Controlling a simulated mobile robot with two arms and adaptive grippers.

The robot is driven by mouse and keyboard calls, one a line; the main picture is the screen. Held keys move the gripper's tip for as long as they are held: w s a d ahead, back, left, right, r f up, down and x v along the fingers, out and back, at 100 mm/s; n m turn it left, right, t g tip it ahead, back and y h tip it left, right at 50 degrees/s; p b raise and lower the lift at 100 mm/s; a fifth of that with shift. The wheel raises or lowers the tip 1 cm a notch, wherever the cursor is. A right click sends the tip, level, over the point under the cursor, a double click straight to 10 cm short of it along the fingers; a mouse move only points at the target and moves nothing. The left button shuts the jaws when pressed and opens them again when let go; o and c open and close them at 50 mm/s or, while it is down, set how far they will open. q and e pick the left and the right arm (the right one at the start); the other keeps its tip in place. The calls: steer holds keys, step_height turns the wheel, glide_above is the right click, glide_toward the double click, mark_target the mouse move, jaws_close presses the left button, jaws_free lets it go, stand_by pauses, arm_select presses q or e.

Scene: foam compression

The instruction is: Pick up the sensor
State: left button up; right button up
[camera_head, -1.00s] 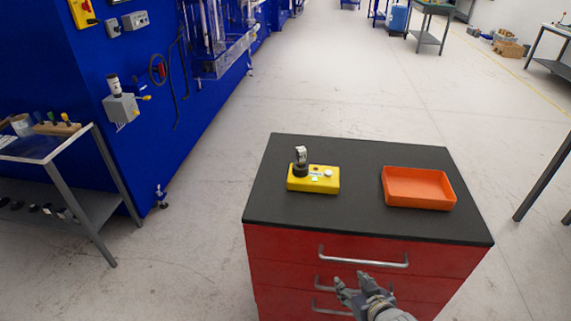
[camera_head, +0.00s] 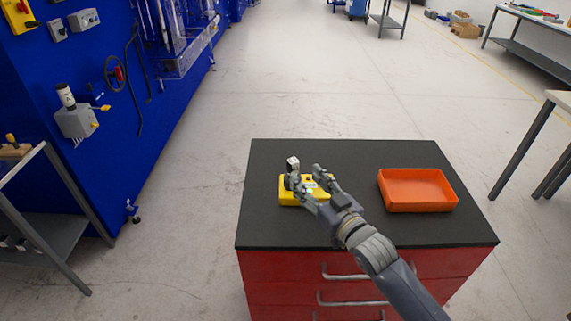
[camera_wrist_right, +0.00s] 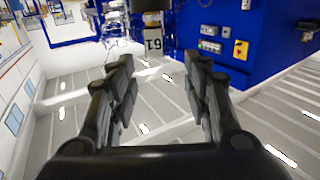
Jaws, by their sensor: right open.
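The sensor (camera_head: 293,164), a small grey and black piece with a pale face, stands upright on the yellow box (camera_head: 288,197) on the cabinet's black top. I cannot tell whether a finger touches the sensor. My left gripper is out of view.
An orange tray (camera_head: 418,205), empty, lies on the right of the black cabinet top (camera_head: 360,153). The red cabinet (camera_head: 272,281) has drawers with metal handles. A blue equipment wall stands at the left, and a workbench at the right. Open floor lies behind the cabinet.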

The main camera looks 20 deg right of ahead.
mark_target(296, 165)
steer(key=p+x, duration=0.1)
steer(key=x, duration=0.3)
steer(key=shift+r, duration=0.15)
steer(key=shift+w, duration=0.35)
steer(key=w, duration=0.1)
steer(key=w+f+p, duration=0.1)
steer(key=w, duration=0.1)
steer(key=shift+w+a, duration=0.1)
steer(key=shift+w, duration=0.2)
steer(key=shift+w+a+f+p, duration=0.1)
steer(key=shift+w+p, duration=0.2)
steer(key=shift+w, duration=0.2)
steer(key=shift+a, duration=0.1)
steer(key=shift+c, duration=1.1)
steer(key=c, duration=0.4)
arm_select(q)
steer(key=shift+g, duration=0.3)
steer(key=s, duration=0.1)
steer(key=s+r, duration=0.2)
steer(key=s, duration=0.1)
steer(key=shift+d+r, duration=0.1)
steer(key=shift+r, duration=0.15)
arm_select(e)
jaws_close()
